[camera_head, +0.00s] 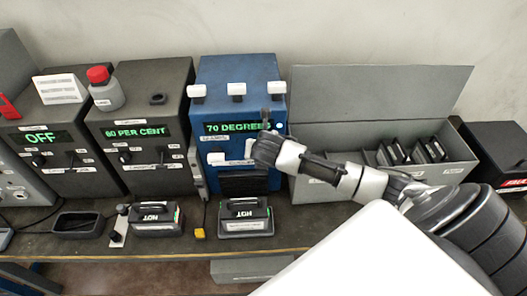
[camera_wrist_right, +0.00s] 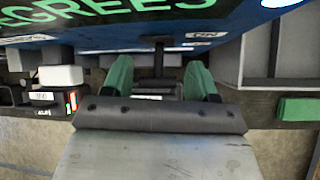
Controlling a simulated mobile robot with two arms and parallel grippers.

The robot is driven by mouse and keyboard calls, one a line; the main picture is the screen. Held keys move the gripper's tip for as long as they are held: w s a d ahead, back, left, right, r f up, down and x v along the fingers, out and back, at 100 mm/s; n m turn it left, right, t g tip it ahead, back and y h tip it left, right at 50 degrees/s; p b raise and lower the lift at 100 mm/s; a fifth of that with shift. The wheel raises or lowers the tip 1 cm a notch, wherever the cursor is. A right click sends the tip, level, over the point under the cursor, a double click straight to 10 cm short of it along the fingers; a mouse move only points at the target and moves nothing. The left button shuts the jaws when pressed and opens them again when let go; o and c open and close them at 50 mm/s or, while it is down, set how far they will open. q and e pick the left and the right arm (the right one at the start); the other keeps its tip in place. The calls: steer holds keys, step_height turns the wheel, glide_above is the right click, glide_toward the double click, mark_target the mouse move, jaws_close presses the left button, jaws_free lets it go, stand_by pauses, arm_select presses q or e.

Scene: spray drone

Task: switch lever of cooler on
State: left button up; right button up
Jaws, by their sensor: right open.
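The cooler (camera_head: 240,78) is a blue box whose green display reads 70 DEGREES, partly covered by my right gripper. My right gripper (camera_head: 265,122) is in front of the cooler's right side, just below the display. In the right wrist view its two green fingertips (camera_wrist_right: 159,78) are apart. A dark lever (camera_wrist_right: 159,58) stands between them on the blue face, with space visible on both sides. A small label (camera_wrist_right: 207,35) is to the right of the lever. In the head view the lever is hidden by the gripper. My left gripper is not in view.
Left of the cooler stand two dark boxes, one reading 60 PER CENT (camera_head: 140,131) and one reading OFF (camera_head: 40,136). An open grey crate (camera_head: 455,152) with dark packs stands right, behind my arm.

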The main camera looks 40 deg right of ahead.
steer(key=b+v, duration=0.1)
steer(key=v, duration=0.8)
steer(key=shift+s+r+b, duration=0.15)
steer(key=shift+s+b, duration=0.15)
steer(key=shift+b, duration=0.1)
